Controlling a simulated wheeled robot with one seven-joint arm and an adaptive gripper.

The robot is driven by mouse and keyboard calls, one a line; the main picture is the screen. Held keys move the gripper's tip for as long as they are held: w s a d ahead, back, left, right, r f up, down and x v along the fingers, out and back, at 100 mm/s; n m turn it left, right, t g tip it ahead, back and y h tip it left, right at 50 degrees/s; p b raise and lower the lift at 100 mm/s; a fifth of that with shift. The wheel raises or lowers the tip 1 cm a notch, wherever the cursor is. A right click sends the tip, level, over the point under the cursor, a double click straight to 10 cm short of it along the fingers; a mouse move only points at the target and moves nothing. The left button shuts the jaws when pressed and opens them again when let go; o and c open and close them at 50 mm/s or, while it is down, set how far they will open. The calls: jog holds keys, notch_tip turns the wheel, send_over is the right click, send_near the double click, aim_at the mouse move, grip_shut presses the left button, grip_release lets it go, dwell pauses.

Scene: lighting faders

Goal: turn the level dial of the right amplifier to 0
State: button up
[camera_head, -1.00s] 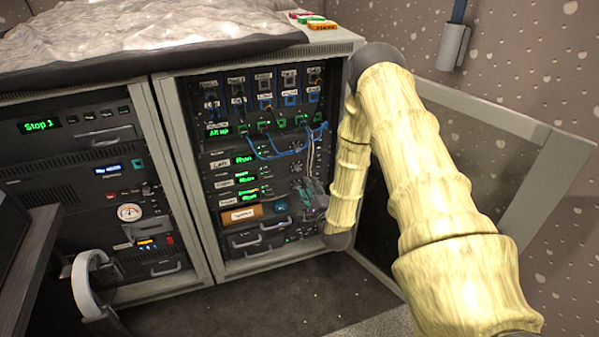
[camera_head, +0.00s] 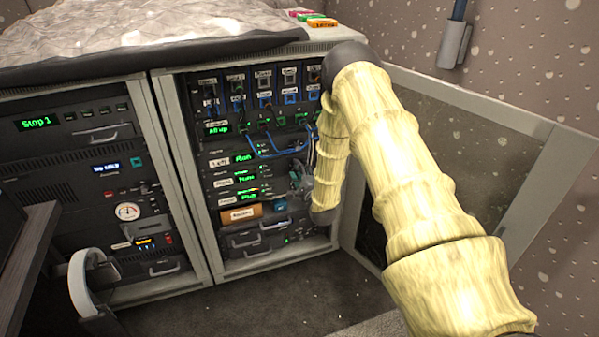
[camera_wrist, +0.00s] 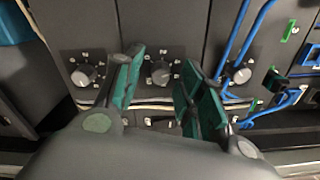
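Three stacked amplifier panels with green displays show in the head view; the top label reads "Left" (camera_head: 219,161), the lower two are too small to read. So I cannot tell for sure which is the right amplifier. In the wrist view, turned sideways, three grey level dials stand in a row: a left dial (camera_wrist: 84,75), a middle dial (camera_wrist: 160,72) and a right dial (camera_wrist: 240,73). My gripper (camera_wrist: 160,85) is open, its green-padded fingers on either side of the middle dial, with no clear contact. The dials' exact settings are too small to read. In the head view my arm partly hides the gripper.
Blue cables (camera_wrist: 235,45) hang close to the right dial. A teal block (camera_wrist: 14,22) is at the wrist view's left edge. The rack's open glass door (camera_head: 480,150) stands to the right of my arm.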

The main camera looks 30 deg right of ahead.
jog(key=shift+c, duration=0.2)
grip_shut()
jog(key=n+p, duration=0.5)
jog(key=n, duration=1.6)
jog(key=shift+s, duration=0.1)
jog(key=shift+n, duration=0.4)
